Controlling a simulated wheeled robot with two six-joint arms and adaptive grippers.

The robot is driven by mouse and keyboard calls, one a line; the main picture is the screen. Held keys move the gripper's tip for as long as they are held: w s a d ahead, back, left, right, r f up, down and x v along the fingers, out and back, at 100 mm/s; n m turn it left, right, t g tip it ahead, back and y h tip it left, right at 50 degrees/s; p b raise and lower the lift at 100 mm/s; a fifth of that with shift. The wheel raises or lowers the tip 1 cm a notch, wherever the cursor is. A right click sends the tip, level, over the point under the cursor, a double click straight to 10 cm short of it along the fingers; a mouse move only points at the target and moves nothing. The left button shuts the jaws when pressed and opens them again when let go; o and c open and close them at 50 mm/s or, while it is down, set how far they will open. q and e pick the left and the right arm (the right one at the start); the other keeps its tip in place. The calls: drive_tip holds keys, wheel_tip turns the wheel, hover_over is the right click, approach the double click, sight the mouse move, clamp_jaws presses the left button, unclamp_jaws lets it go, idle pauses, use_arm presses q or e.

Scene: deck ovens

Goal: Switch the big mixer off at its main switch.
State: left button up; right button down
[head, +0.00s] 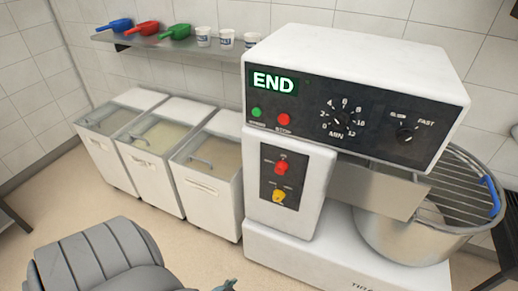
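The big mixer (355,62) is a white machine on the right with a steel bowl (400,238). Its black top panel has a lit green display reading END (273,82), a green button (257,112), a red button (283,119), a minute dial (338,121) and a speed knob (405,135). A lower black panel on the column carries a red control (281,168) above a yellow control (278,196). Their small labels are too blurred to read, so I cannot tell for certain which is the main switch. Neither of my grippers shows clearly.
Three white bins (150,165) with clear lids stand left of the mixer. A wall shelf (165,42) holds blue, red and green scoops and several white cups. A wire guard (455,190) covers the bowl. The floor before the bins (150,208) is partly clear.

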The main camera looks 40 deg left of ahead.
use_arm(q)
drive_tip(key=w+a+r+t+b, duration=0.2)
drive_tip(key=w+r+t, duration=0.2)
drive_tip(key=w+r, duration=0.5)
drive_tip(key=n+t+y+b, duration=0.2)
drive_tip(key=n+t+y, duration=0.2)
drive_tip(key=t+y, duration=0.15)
approach(279, 171)
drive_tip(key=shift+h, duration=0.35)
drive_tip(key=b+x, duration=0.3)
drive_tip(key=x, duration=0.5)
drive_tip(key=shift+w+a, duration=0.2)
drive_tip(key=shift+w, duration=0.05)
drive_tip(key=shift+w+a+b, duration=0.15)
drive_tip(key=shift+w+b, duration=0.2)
drive_tip(key=shift+b, duration=0.05)
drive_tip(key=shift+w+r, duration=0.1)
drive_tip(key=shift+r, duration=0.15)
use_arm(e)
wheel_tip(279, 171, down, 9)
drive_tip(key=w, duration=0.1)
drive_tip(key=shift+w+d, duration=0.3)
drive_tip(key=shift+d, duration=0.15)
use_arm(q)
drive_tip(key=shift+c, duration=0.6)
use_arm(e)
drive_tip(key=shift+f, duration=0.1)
